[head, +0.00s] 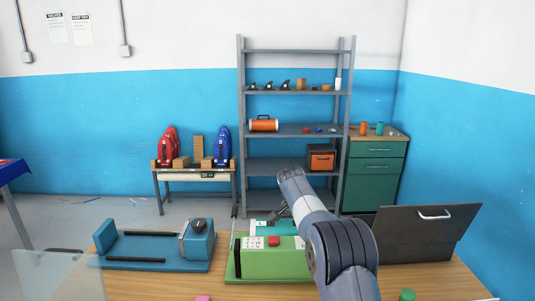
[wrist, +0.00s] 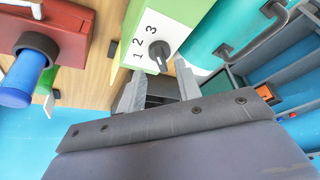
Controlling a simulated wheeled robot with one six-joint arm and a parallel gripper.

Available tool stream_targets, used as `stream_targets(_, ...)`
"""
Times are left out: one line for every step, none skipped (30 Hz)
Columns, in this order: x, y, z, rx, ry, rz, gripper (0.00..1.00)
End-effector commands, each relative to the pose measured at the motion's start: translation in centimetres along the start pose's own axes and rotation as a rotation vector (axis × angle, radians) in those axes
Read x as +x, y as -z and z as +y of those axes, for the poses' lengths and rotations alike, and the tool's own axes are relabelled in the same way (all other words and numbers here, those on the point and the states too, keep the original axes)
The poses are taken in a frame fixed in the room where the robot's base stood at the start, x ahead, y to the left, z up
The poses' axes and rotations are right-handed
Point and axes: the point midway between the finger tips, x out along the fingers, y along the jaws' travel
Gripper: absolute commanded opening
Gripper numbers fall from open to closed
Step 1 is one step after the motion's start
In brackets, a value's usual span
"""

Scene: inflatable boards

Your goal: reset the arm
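My arm (head: 335,245) reaches forward from the lower right over the workbench in the head view. My gripper (head: 280,214) is small and partly hidden there, above the back of the green device (head: 270,268). In the wrist view my gripper (wrist: 158,82) shows two grey fingers spread apart with nothing between them. A black knob (wrist: 159,50) on a white panel marked 1, 2, 3 (wrist: 150,28) lies beyond the fingertips. I cannot tell from this angle whether a finger touches it.
A blue device (head: 160,250) stands left on the wooden workbench (head: 440,283). A dark panel with a handle (head: 425,235) stands right. A metal shelf (head: 292,91) and green cabinet (head: 375,175) are behind. A red box (wrist: 70,40) with a blue cylinder (wrist: 22,80) shows in the wrist view.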

Motion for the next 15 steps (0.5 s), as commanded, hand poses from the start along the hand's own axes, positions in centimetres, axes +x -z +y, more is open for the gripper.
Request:
stream_targets(0.9, 0.0, 0.1, 0.0, -0.003, -0.002, 0.33)
stream_targets(1.4, 0.1, 0.1, 0.0, -0.003, -0.002, 0.33)
stream_targets(2.0, 0.0, 0.1, 0.0, -0.003, -0.002, 0.33)
stream_targets(2.5, 0.0, 0.1, 0.0, -0.002, -0.002, 0.33)
stream_targets(2.9, 0.0, 0.1, 0.0, -0.002, -0.002, 0.33)
stream_targets(3.4, 0.0, 0.1, -0.001, -0.002, -0.001, 0.33)
stream_targets(3.7, 0.0, 0.0, -0.001, -0.001, -0.001, 0.33)
stream_targets(4.0, 0.0, 0.0, -0.001, -0.001, -0.001, 0.33)
stream_targets(4.2, 0.0, 0.0, -0.005, 0.002, 0.0, 0.33)
stream_targets(4.1, 0.0, 0.1, -0.014, 0.006, 0.001, 0.33)
stream_targets(4.1, 0.0, 0.1, -0.021, 0.009, 0.001, 0.33)
stream_targets(4.1, 0.0, 0.1, -0.027, 0.011, 0.001, 0.33)
stream_targets(4.1, 0.0, 0.1, -0.03, 0.012, 0.001, 0.33)
stream_targets(4.0, 0.0, 0.1, -0.032, 0.013, 0.001, 0.33)
stream_targets(4.0, 0.0, 0.1, -0.034, 0.014, 0.001, 0.33)
